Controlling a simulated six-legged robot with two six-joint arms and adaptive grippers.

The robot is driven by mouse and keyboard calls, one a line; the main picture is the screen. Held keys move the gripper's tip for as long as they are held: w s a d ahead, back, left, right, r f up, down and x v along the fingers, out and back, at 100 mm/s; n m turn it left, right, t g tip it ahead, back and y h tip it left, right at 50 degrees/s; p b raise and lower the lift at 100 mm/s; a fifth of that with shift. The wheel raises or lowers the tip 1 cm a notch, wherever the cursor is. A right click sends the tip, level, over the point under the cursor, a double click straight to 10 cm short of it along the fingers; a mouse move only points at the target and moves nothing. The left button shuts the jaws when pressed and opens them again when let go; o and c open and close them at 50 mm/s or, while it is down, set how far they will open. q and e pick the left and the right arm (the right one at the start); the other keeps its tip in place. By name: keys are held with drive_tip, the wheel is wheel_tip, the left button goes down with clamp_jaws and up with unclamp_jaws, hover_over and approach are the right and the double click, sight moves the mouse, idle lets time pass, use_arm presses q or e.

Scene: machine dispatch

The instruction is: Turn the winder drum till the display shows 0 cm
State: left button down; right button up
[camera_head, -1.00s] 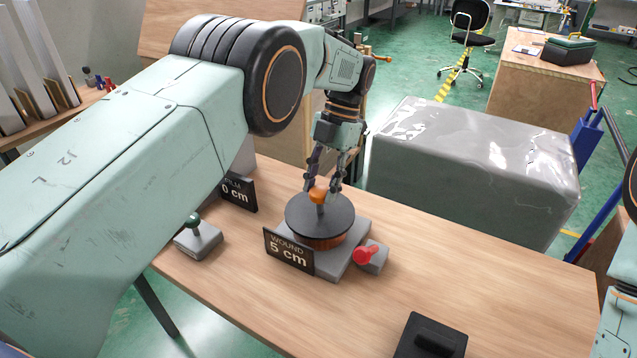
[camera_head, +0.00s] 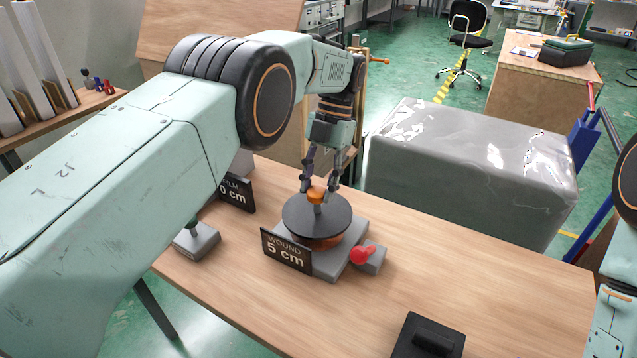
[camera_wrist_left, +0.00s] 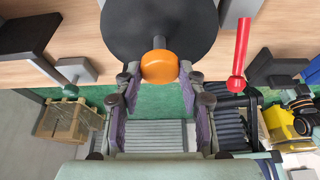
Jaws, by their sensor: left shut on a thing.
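The winder drum (camera_head: 333,243) sits on a grey base (camera_head: 329,273) on the wooden table, with a black disc (camera_head: 341,222) on top. An orange knob (camera_head: 317,195) stands up from the disc near its far edge. The display (camera_head: 286,250) in front of the drum reads "WOUND 5 cm". My left gripper (camera_head: 320,187) is shut on the orange knob from above. In the left wrist view the orange knob (camera_wrist_left: 160,67) sits between the two fingertips, and the black disc (camera_wrist_left: 150,25) fills the top. Of my right arm only links show at the right edge; its gripper is not in view.
A second sign (camera_head: 234,194) reading "FILM", with "0 cm" visible, is partly behind my left arm. A grey block (camera_head: 196,241) is left, a black object (camera_head: 429,337) front right.

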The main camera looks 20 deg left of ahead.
use_arm(q)
drive_tip(key=c, duration=1.1)
unclamp_jaws()
drive_tip(key=shift+s+f, duration=0.15)
drive_tip(key=shift+f, duration=0.1)
drive_tip(key=o, duration=0.3)
drive_tip(key=shift+r, duration=0.1)
drive_tip(key=shift+r, duration=0.15)
wheel_tip(320, 180, up, 10)
drive_tip(key=shift+f, duration=0.1)
